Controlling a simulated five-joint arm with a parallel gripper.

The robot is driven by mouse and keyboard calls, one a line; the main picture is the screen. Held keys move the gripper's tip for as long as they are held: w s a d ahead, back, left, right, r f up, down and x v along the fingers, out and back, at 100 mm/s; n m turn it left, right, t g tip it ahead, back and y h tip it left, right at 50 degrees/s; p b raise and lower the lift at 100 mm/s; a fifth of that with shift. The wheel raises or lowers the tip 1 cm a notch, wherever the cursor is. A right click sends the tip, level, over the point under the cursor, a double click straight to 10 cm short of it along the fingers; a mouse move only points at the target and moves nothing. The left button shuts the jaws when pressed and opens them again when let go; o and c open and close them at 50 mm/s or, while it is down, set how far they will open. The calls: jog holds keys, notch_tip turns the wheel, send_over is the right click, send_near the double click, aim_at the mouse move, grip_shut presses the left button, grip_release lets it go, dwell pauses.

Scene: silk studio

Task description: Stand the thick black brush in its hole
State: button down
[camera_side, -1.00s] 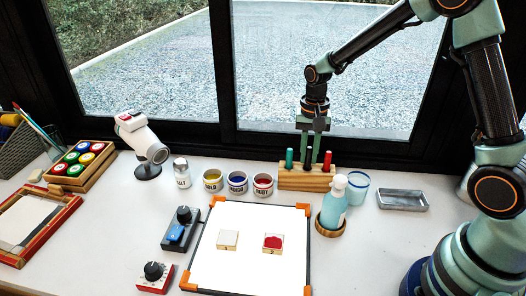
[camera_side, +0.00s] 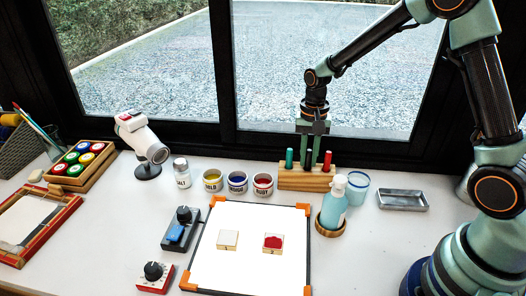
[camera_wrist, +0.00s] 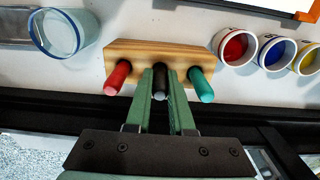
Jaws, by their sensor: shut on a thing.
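The thick black brush (camera_wrist: 160,82) is upright between the fingers of my gripper (camera_wrist: 161,88), which is shut on it. In the side view the brush (camera_side: 308,156) shows as a dark piece between my gripper's fingers (camera_side: 309,155), over the middle of the wooden block (camera_side: 305,183). In the wrist view the block (camera_wrist: 130,48) has a red brush (camera_wrist: 117,77) and a green brush (camera_wrist: 201,84) standing on either side of the black one. The black brush lines up with the middle of the block. Its lower end and the hole are hidden, so I cannot tell how deep it sits.
Paint pots (camera_side: 237,182) stand left of the block. A blue pump bottle (camera_side: 334,203) and a glass (camera_side: 357,188) stand close on its right, with a metal tray (camera_side: 402,200) beyond. The window frame (camera_side: 260,143) is close behind.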

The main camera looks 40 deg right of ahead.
jog(key=shift+f, duration=0.1)
jog(key=c, duration=0.7)
grip_release()
notch_tip(320, 180, up, 12)
jog(key=shift+f, duration=0.1)
jog(key=shift+r, duration=0.2)
